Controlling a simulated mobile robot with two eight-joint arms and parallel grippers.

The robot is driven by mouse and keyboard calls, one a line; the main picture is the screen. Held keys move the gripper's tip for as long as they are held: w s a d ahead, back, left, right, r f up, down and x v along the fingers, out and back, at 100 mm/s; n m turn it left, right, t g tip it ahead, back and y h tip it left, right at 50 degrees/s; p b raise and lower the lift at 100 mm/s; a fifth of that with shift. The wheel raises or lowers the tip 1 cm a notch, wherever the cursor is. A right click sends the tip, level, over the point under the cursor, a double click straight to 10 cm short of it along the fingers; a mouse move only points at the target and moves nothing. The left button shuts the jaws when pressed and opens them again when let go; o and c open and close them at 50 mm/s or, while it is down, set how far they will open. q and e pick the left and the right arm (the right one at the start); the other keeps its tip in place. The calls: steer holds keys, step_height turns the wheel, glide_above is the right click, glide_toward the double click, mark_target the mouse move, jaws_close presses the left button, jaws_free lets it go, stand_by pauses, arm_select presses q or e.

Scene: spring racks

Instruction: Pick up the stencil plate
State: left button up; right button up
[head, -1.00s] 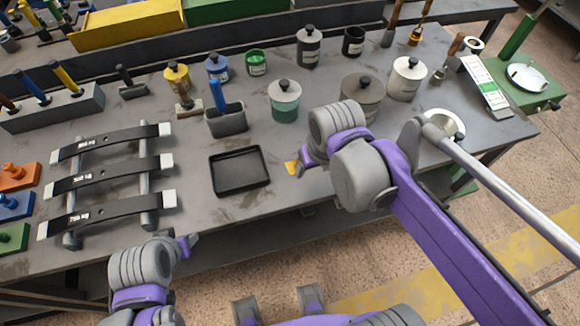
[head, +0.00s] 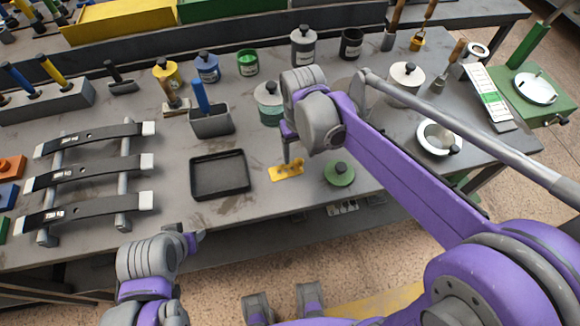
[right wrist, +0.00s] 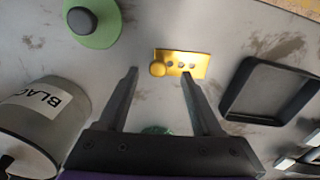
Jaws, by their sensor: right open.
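The stencil plate (head: 286,172) is a small yellow plate with a knob and small holes, lying flat on the grey bench right of the black tray. It also shows in the right wrist view (right wrist: 182,64), beyond and between the fingertips. My right gripper (right wrist: 160,72) is open and empty, its two fingers reaching toward the plate. In the head view the right gripper (head: 287,160) hangs just above and behind the plate, partly hidden by its own wrist. My left gripper (head: 197,238) is low at the bench's front edge, away from the plate; its jaws are unclear.
A black tray (head: 219,190) lies left of the plate, a green knobbed lid (head: 340,174) to its right. Several tins and pots stand behind. A rack with curved dark springs (head: 88,176) is at the left.

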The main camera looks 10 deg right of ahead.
mark_target(299, 161)
step_height(299, 161, down, 4)
steer(key=shift+w+d+r, duration=0.1)
steer(key=shift+w+r, duration=0.05)
jaws_close()
stand_by(0.3)
